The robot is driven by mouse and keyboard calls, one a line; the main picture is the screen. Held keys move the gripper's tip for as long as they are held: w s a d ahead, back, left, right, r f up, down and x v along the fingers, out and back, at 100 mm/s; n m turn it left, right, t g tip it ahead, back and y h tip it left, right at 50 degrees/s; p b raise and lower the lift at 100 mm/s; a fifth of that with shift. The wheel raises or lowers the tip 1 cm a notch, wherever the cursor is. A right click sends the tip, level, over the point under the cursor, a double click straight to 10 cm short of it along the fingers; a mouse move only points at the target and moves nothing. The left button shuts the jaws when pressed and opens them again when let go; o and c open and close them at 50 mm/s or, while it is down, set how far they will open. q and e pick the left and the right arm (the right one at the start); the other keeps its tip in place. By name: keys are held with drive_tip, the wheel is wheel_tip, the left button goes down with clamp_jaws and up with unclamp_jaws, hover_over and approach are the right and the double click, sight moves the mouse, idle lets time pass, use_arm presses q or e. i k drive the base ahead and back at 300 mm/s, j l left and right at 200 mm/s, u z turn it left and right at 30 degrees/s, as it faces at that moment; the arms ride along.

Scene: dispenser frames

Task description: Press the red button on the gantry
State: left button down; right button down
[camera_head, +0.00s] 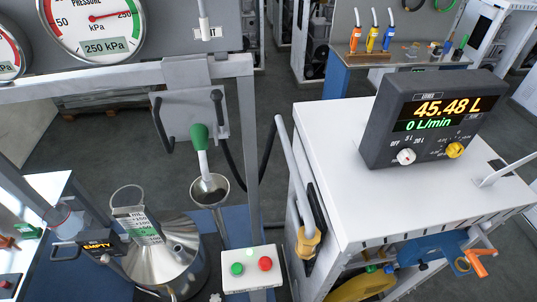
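The red button (265,263) is on the right of a white control box (252,283) low in the middle of the view. A green button (237,268) sits to its left on the same face. The box is by the foot of the grey gantry post (246,160). Nothing covers the red button. Neither of my grippers can be made out in the view.
A metal vessel (175,265) stands left of the control box, near an EMPTY display (97,246). A white cabinet (400,210) with a flow meter (430,120) stands to the right.

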sight(264, 263)
drive_tip(key=l+u, duration=0.2)
drive_tip(key=k+l+u, duration=0.2)
drive_tip(key=l+u, duration=0.35)
drive_tip(key=l, duration=0.2)
